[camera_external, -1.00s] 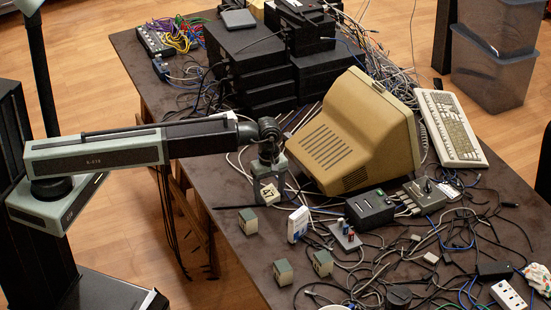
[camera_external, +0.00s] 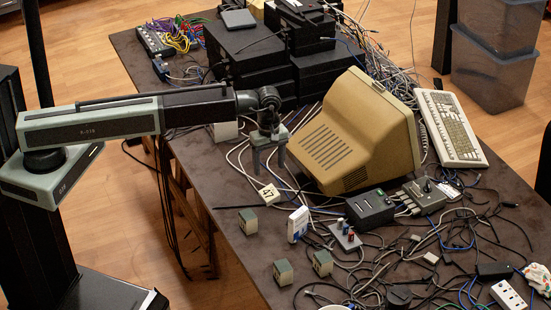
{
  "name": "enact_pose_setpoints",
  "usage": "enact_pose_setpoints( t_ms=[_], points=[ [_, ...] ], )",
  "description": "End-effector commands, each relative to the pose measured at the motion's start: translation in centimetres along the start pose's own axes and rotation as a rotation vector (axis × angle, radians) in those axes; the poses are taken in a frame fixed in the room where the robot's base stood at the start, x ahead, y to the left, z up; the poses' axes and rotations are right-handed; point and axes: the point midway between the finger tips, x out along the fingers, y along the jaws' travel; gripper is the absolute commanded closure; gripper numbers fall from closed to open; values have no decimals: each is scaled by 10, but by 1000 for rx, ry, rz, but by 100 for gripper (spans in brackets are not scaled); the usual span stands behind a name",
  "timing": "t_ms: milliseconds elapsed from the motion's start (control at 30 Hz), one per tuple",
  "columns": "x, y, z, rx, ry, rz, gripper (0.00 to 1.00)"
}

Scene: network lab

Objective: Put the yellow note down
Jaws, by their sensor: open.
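The yellow note (camera_external: 269,194) is a small pale-yellow piece with dark marks that look like "47". It lies on the dark table (camera_external: 228,205), left of the beige monitor and near some cables. My gripper (camera_external: 268,170) is open and empty above the note, pointing down, with a visible gap between its fingertips and the note. The fingers are spread apart and nothing is between them.
The beige monitor (camera_external: 358,135) stands close to the right of my gripper. Several small grey-green blocks (camera_external: 248,222) and a white box (camera_external: 298,224) stand nearer the front. Loose cables cover much of the table's right side. Black boxes (camera_external: 250,60) are stacked behind.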

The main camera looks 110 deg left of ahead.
Motion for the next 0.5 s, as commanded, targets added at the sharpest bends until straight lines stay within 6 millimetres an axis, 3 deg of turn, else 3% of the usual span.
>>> enact_pose_setpoints(
  t_ms=[67, 400, 500],
  points=[
    [-14, 0, 0, 0, 0, 0, 35],
    [-11, -1, 0, 3, 0, 0, 35],
    [-11, -18, 16, 115, 0, 0, 35]
  ],
)
